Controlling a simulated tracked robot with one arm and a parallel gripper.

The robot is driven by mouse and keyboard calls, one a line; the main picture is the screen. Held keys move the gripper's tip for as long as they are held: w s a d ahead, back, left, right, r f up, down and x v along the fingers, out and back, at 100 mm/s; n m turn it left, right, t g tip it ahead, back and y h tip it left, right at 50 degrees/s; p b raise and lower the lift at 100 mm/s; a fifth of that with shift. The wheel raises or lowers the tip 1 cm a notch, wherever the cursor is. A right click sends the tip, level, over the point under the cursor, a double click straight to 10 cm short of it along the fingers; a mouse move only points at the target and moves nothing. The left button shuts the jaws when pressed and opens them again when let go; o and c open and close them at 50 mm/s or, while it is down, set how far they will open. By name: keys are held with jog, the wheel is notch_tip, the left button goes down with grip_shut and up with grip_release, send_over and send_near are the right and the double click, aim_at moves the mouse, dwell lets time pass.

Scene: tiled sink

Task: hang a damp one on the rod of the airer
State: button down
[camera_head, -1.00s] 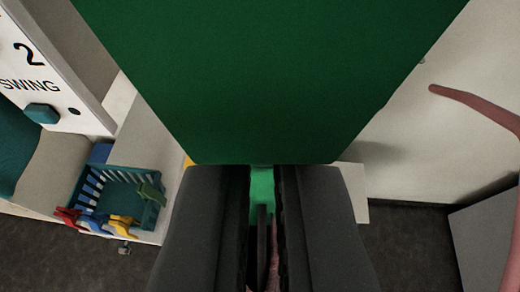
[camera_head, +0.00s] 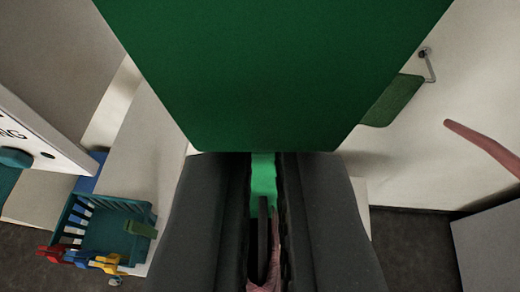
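A large flat dark green sheet, seemingly a cloth (camera_head: 270,75), fills the upper middle of the view. Its near edge lies at my fingertips. My gripper (camera_head: 263,160) has its two dark fingers close together, with a narrow bright green strip between them, and appears to be shut on this cloth. Whether it is damp cannot be seen. A pink curved bar (camera_head: 480,145) enters from the right edge; I cannot tell whether it belongs to the airer. No airer rod is clearly recognisable, and the cloth hides much of the view behind it.
A teal slatted basket (camera_head: 75,215) stands at the lower left, with red, blue and yellow clips (camera_head: 82,258) on its rim. A white sign panel (camera_head: 45,130) is at the left. A second green piece (camera_head: 393,100) is near a metal bracket (camera_head: 427,60) on the pale wall.

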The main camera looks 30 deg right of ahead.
aim_at(262, 172)
jog(key=shift+w+d+f+b, duration=0.1)
jog(key=shift+w+f+b, duration=0.05)
jog(key=shift+f+b, duration=1.45)
jog(key=shift+r, duration=0.1)
